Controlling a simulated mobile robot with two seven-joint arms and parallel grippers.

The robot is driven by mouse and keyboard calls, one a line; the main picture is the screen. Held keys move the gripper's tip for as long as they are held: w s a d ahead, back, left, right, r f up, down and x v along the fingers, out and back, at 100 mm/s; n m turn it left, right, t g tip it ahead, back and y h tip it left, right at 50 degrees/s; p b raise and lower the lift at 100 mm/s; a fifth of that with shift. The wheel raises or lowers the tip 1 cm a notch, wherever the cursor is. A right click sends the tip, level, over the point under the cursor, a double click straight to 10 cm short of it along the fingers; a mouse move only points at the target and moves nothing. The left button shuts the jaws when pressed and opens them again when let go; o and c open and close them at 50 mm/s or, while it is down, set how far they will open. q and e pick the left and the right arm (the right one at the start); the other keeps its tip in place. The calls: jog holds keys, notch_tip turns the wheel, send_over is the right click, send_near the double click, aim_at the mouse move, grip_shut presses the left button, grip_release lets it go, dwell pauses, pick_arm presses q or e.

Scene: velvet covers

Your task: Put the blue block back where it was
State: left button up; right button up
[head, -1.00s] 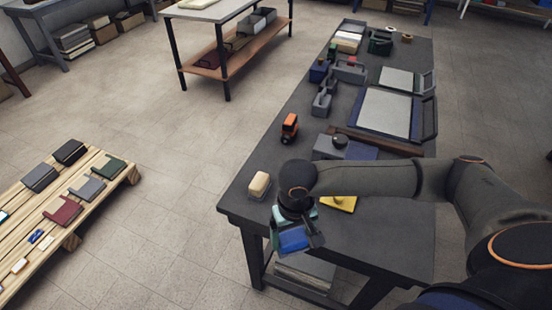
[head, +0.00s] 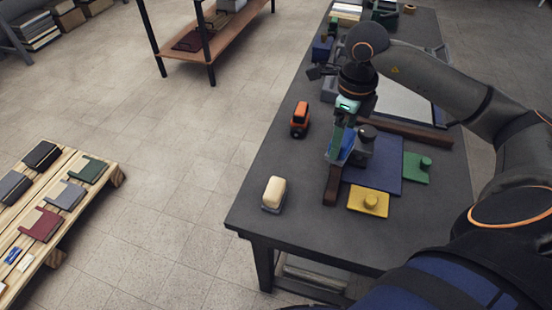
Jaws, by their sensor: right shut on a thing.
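My right gripper (head: 343,136) points down over the dark work table (head: 310,165), shut on a blue block (head: 347,145). The block is partly hidden by the fingers. It is beside a grey block with a dark knob (head: 366,143), near the left edge of a dark blue mat (head: 385,177) and the far end of a brown strip (head: 332,187). I cannot tell whether the block touches anything below. My left gripper is not in view.
A cream-topped brush-like thing (head: 274,192) and an orange-black thing (head: 300,118) stand to the left. A pallet (head: 70,215) with coloured pieces is on the floor at left.

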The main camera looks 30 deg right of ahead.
jog(key=shift+w+d+r+m, duration=0.25)
jog(key=shift+w+m, duration=0.1)
jog(key=shift+m, duration=0.35)
jog(key=shift+w+a, duration=0.2)
jog(key=shift+w, duration=0.15)
jog(key=w+a+f, duration=0.2)
jog(key=w+f, duration=0.1)
jog(key=w+a+f+p, duration=0.1)
jog(key=w+a+f, duration=0.1)
jog(key=w+f, duration=0.1)
jog(key=w+a+f+p, duration=0.1)
jog(key=w+a+f, duration=0.2)
jog(key=w, duration=0.1)
jog(key=shift+w+a+f, duration=0.1)
jog(key=shift+w+f, duration=0.1)
jog(key=shift+w, duration=0.05)
notch_tip(320, 180, down, 3)
jog(key=shift+a+f+p, duration=0.1)
jog(key=shift+p, duration=0.35)
jog(key=shift+w+f, duration=0.1)
jog(key=shift+f, duration=0.15)
jog(key=o, duration=1.3)
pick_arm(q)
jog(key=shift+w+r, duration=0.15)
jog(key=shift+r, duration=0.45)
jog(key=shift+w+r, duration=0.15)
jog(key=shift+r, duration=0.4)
